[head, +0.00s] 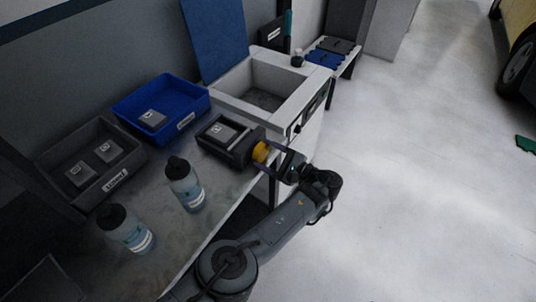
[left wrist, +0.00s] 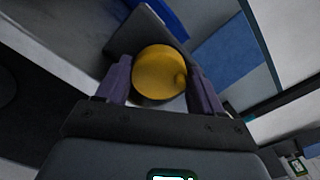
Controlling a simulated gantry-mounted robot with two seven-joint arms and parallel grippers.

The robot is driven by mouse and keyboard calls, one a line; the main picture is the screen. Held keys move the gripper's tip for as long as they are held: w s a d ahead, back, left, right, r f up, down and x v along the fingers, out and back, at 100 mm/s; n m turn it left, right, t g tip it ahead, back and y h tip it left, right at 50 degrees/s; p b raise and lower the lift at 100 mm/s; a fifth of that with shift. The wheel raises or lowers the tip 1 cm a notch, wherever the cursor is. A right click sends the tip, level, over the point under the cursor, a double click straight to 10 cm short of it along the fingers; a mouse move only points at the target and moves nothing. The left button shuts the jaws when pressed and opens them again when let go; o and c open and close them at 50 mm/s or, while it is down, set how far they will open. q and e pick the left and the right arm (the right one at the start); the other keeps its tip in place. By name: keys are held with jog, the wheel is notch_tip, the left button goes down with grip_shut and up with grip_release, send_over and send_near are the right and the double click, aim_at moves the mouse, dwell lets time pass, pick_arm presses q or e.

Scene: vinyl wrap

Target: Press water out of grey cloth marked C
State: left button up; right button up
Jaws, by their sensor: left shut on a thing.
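The grey cloth marked C (head: 222,133) lies folded inside a small dark press (head: 240,155) on the workbench. A yellow round knob (head: 260,151) sits on the press's right end. My left gripper (head: 266,152) is shut on the yellow knob from the right. In the left wrist view the yellow knob (left wrist: 160,73) lies between the two purple-grey fingers of my left gripper (left wrist: 158,85). The cloth cannot be made out in that view. My right gripper is not in view.
A blue bin (head: 184,122) holds one grey cloth (head: 152,119). A dark bin (head: 117,184) holds two more. Two bottles (head: 185,186) (head: 126,231) stand at the bench's front. A sink (head: 262,92) lies behind the press.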

pick_arm(q)
jog(key=o, duration=1)
jog(key=shift+a, duration=0.1)
jog(key=shift+o, duration=0.2)
